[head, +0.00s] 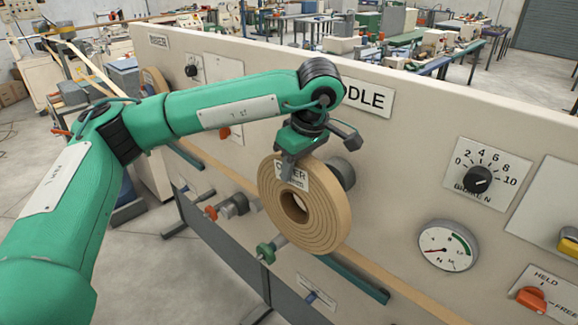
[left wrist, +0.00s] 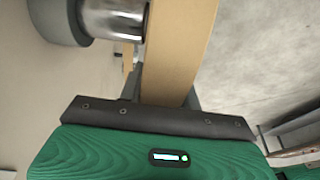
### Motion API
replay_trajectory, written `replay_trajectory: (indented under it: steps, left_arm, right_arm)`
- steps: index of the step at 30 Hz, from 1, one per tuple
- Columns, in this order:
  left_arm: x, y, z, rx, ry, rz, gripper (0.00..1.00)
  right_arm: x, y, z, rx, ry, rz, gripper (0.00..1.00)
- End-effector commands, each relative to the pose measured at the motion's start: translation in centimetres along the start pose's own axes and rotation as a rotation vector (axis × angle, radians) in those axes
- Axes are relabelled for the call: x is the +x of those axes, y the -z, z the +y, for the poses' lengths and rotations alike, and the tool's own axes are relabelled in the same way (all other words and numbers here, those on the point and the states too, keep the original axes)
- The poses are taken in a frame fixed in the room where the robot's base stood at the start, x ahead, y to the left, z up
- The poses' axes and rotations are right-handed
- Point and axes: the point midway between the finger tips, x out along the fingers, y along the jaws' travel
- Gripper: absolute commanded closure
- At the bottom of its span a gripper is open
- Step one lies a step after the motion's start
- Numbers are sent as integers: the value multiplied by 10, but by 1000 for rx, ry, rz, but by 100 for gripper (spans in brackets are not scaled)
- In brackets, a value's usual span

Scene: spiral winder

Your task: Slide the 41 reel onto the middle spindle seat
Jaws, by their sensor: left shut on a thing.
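A tan coiled reel (head: 330,215) with a white label hangs in front of the panel in the head view. The label is partly covered and I cannot read a 41. My left gripper (head: 291,160) is shut on the reel's upper rim. The reel's centre hole shows open, with no shaft visible through it. A grey spindle seat (head: 343,172) under the partly covered "DLE" sign shows behind the reel's upper right edge. In the left wrist view a shiny shaft with a grey flange (left wrist: 58,22) lies left of the reel (left wrist: 178,50). I cannot tell whether they touch.
The pale machine panel (head: 415,150) stands close behind the reel. A green-tipped fitting (head: 268,250) and an orange-tipped fitting (head: 213,212) stick out lower left. A dial (head: 477,180), a gauge (head: 447,245) and an orange switch (head: 531,299) are at right.

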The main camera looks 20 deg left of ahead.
Motion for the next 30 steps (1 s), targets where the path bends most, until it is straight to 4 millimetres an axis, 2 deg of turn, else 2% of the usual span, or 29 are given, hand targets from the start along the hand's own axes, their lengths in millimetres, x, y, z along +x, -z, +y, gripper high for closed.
replay_trajectory:
  steps: [12, 30]
  left_arm:
    - [-3, 0, 29, -1, -3, 0, 100]
    - [-3, 0, 70, -1, -3, -1, 100]
  right_arm:
    - [-11, 2, 7, 0, -7, 1, 64]
    - [-23, 4, 5, 1, -5, 3, 64]
